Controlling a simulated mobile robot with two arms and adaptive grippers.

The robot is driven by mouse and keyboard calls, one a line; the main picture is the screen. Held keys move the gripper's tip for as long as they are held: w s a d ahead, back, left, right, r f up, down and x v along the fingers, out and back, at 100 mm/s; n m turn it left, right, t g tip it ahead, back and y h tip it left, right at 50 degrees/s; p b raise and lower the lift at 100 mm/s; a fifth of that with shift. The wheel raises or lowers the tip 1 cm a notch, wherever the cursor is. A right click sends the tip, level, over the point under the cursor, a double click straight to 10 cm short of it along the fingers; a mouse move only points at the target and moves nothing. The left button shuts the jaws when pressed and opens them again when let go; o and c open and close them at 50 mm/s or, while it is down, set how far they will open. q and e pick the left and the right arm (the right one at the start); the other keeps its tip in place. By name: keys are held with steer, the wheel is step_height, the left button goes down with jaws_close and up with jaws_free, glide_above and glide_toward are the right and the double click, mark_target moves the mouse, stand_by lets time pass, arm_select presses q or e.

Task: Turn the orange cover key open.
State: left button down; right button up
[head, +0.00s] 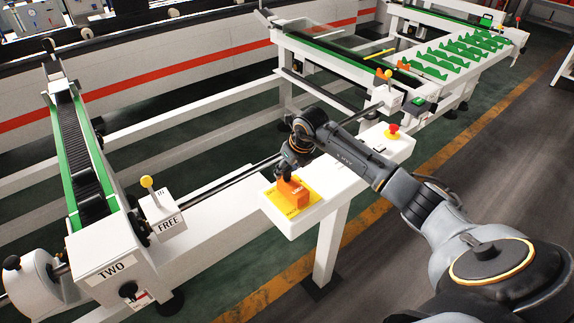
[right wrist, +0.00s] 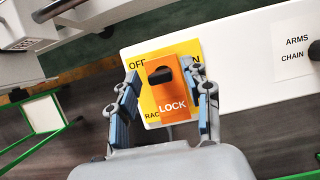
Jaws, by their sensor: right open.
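The orange cover key (head: 292,194) sits on a yellow plate (head: 312,190) at the left end of the white control panel. In the right wrist view the orange cover (right wrist: 184,104) is marked LOCK and carries a black knob (right wrist: 161,75). The yellow plate (right wrist: 148,102) under it reads OFF at its upper left; other lettering is partly hidden. My right gripper (head: 288,172) is over the cover from above. In the wrist view its open fingers (right wrist: 167,84) stand on either side of the cover, with nothing seen gripped. My left gripper is out of view.
A red emergency button (head: 392,131) stands at the panel's right end. A box marked FREE with a yellow-knobbed lever (head: 150,190) is to the left, beside a green-edged conveyor (head: 85,160) marked TWO. A rack with green holders (head: 450,58) stands behind.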

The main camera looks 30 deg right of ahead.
steer(key=shift+w+f, duration=0.2)
steer(key=shift+f, duration=0.4)
jaws_close()
